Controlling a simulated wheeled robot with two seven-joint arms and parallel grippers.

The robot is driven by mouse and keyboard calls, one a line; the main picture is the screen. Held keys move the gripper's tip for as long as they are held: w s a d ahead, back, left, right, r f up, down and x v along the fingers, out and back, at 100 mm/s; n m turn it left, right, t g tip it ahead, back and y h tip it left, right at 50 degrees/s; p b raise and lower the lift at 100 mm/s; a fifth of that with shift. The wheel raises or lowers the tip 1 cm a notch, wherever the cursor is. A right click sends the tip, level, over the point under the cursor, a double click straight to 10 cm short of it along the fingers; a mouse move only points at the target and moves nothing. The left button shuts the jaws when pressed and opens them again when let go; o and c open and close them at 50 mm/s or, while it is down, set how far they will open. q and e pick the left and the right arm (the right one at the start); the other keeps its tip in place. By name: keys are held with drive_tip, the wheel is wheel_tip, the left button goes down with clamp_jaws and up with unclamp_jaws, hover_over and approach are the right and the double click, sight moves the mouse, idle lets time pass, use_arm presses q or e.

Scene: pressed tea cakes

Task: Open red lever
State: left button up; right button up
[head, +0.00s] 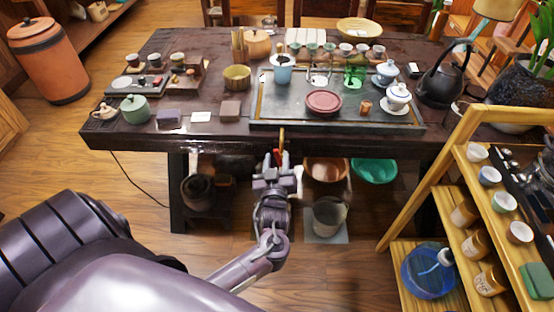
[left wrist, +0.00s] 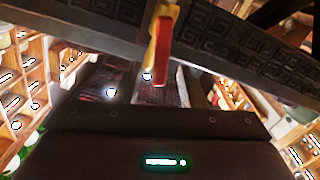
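The red lever (head: 280,156) hangs at the front edge of the tea table, under a brass-coloured part. In the left wrist view the lever (left wrist: 161,55) is upright, red below and yellow at the top, in front of the table's carved dark edge. My left gripper (head: 279,172) is just below and in front of the lever, pointing at it. Its fingers (left wrist: 150,88) look spread, with the lever's lower end seen in line with the gap between them. I cannot tell whether they touch it. My right gripper is in neither view.
The dark tea table (head: 145,75) holds a tea tray (head: 290,108) with cups and a red tea cake (head: 323,102). Beneath stand a copper basin (head: 326,169), a green basin (head: 374,171) and a bucket (head: 329,215). A wooden shelf (head: 432,182) stands at right.

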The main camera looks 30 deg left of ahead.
use_arm(q)
drive_tip(key=shift+w+a, duration=0.1)
drive_tip(key=shift+w, duration=0.05)
clamp_jaws()
drive_tip(key=shift+w+d+r+m+p, duration=0.1)
drive_tip(key=shift+d+r+m+p, duration=0.15)
drive_tip(key=shift+m+p, duration=0.3)
drive_tip(key=shift+w+d+m+p, duration=0.25)
drive_tip(key=shift+m+p, duration=0.2)
drive_tip(key=shift+m, duration=0.3)
drive_tip(key=shift+f+m, duration=0.15)
drive_tip(key=shift+m, duration=0.15)
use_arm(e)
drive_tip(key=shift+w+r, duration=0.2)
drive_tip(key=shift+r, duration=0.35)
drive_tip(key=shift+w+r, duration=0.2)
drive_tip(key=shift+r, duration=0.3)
use_arm(q)
unclamp_jaws()
drive_tip(key=shift+s+d, duration=0.1)
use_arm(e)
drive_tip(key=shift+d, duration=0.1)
